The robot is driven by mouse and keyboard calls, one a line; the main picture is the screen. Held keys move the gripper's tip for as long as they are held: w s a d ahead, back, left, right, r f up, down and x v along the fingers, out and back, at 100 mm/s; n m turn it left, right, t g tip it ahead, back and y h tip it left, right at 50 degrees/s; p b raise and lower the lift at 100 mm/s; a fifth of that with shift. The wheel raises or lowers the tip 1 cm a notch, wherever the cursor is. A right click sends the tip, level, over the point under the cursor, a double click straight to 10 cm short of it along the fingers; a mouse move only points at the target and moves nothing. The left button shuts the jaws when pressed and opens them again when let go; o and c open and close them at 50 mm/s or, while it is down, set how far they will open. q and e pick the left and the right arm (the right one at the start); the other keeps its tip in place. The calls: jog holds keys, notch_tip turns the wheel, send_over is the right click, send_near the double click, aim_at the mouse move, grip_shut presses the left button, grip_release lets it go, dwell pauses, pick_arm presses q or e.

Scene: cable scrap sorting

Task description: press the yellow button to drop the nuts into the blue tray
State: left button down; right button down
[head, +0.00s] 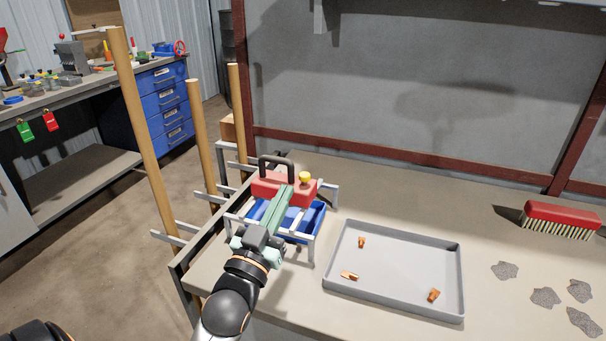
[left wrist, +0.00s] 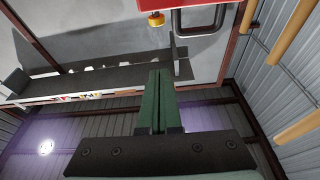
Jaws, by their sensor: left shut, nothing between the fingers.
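A yellow button (head: 305,177) sits on top of a red box (head: 270,188) with a dark handle. The box rests on a pale metal frame, and the blue tray (head: 319,213) is beneath it. My left gripper (head: 286,191), with green fingers, is shut and empty, in front of the box and left of the button in the head view. In the left wrist view, the fingertips (left wrist: 159,72) are apart from the yellow button (left wrist: 156,19), which sticks out of the red box. The gripper hides part of the box and tray. I cannot make out any nuts. My right gripper is not in view.
A grey tray (head: 391,295) with a few copper-coloured pieces lies to the right of the frame. Further right are grey scraps (head: 545,297) and a red brush (head: 562,215). Wooden posts (head: 202,140) stand at the table's left edge. Behind the grey tray the tabletop is clear.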

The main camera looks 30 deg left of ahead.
pick_arm(q)
notch_tip(320, 180, up, 3)
send_over(303, 181)
jog(key=s, duration=0.1)
jog(key=shift+s+d, duration=0.2)
jog(key=shift+d, duration=0.05)
jog(key=shift+w+a+f, duration=0.1)
jog(key=shift+w+f, duration=0.05)
jog(key=shift+f, duration=0.5)
jog(key=shift+w+f, duration=0.1)
jog(key=shift+f, duration=0.5)
jog(key=shift+s+f+b, duration=0.1)
jog(key=shift+f+b, duration=0.3)
jog(key=shift+f, duration=0.4)
jog(key=shift+f, duration=1.05)
